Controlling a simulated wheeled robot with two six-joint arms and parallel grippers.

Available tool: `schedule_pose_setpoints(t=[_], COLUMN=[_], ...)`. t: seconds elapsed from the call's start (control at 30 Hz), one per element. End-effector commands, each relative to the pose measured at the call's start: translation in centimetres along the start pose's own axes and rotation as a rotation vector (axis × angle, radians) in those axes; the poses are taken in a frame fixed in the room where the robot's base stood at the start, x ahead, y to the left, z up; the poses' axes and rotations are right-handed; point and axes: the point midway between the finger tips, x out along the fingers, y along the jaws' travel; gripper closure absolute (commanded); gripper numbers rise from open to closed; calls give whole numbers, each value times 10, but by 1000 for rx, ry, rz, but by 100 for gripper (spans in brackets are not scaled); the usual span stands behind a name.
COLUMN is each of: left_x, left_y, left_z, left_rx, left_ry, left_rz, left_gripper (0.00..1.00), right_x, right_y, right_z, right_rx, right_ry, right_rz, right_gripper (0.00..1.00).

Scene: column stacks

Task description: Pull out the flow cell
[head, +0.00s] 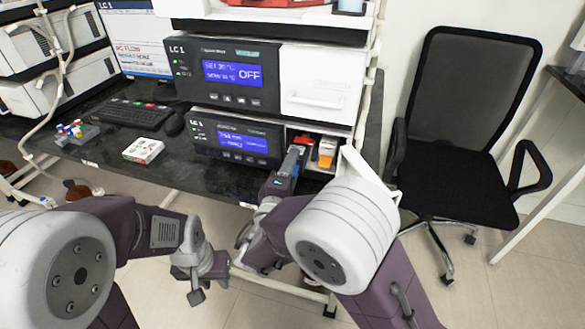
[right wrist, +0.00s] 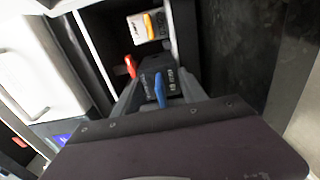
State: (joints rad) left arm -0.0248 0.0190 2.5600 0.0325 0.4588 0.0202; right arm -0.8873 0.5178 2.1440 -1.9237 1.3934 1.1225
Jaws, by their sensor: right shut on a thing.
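The flow cell (right wrist: 158,68) is a dark block with a red fitting on its left and a blue one toward the camera in the right wrist view. It sits at the mouth of the open bay of the lower LC module (head: 235,138). In the head view only its red fitting (head: 302,140) shows clearly. My right gripper (right wrist: 160,88) is shut on the flow cell, one finger on each side. In the head view my right gripper (head: 293,160) reaches into the bay from the front. My left gripper (head: 208,287) hangs below the bench front, open and empty.
A white block with a yellow part (right wrist: 148,24) sits deeper in the bay, also visible in the head view (head: 327,152). A white door (head: 358,165) stands open at the bay's right. A small box (head: 143,150), keyboard (head: 130,113) and mouse (head: 173,125) lie left.

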Motion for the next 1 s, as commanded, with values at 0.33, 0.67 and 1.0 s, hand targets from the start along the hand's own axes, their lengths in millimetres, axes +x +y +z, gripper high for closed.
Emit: schedule_pose_setpoints(t=[0.33,0.67,1.0], left_x=[5,11,16], left_y=[0,0,0], left_z=[0,1,2], left_rx=[0,0,0], left_ry=[0,0,0], left_rz=[0,0,0], left_gripper=[70,70,70], right_x=[-8,-33,-58], right_y=[0,0,0], right_z=[-1,-1,-1], right_rx=[1,1,1], right_ry=[1,2,2], right_rz=[1,1,1], right_gripper=[100,100,100])
